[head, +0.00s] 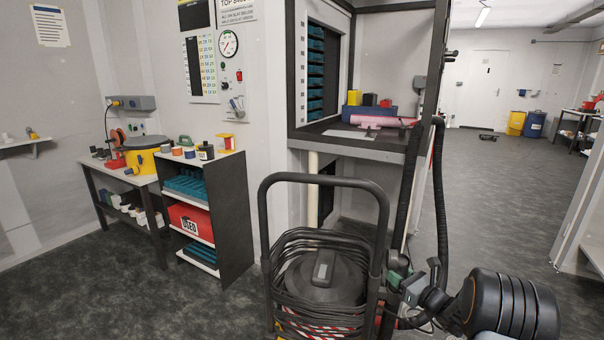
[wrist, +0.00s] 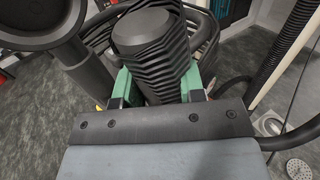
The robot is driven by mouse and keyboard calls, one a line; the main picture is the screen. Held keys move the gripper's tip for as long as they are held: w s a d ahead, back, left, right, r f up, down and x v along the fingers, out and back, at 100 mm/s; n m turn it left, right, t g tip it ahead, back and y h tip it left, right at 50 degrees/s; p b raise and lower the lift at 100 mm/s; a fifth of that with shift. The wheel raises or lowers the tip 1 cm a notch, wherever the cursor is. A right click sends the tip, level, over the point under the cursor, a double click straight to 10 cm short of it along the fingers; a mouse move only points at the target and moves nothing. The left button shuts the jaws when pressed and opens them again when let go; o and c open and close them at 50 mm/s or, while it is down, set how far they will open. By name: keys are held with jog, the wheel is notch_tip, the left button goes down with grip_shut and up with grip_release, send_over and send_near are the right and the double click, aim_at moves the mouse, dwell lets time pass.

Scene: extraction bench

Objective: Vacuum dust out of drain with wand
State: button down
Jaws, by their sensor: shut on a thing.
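My gripper (head: 398,274) is low at the right of the head view, beside the vacuum's frame. In the wrist view its green fingers (wrist: 160,88) are shut on the black ribbed grip of the wand (wrist: 150,40). The wand's far end is hidden in that view. The black vacuum (head: 322,272) stands in front of the bench, with a looped handle and coiled cable. At the wrist view's lower right, a round perforated metal drain cover (wrist: 299,170) lies on the floor. A round metal fitting, perhaps the drain (wrist: 269,124), is just above it, partly behind a hose.
A ribbed black hose (head: 441,200) hangs right of the extraction bench (head: 345,138). A dark shelf unit (head: 232,215) and a small table (head: 118,190) stand at the left. Yellow (head: 516,122) and blue (head: 535,124) bins are far back. Open floor lies to the right.

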aim_at(401, 260)
jog(key=shift+r, duration=0.3)
jog(key=shift+r+p, duration=2.5)
jog(key=shift+r, duration=0.95)
jog(key=shift+r, duration=0.25)
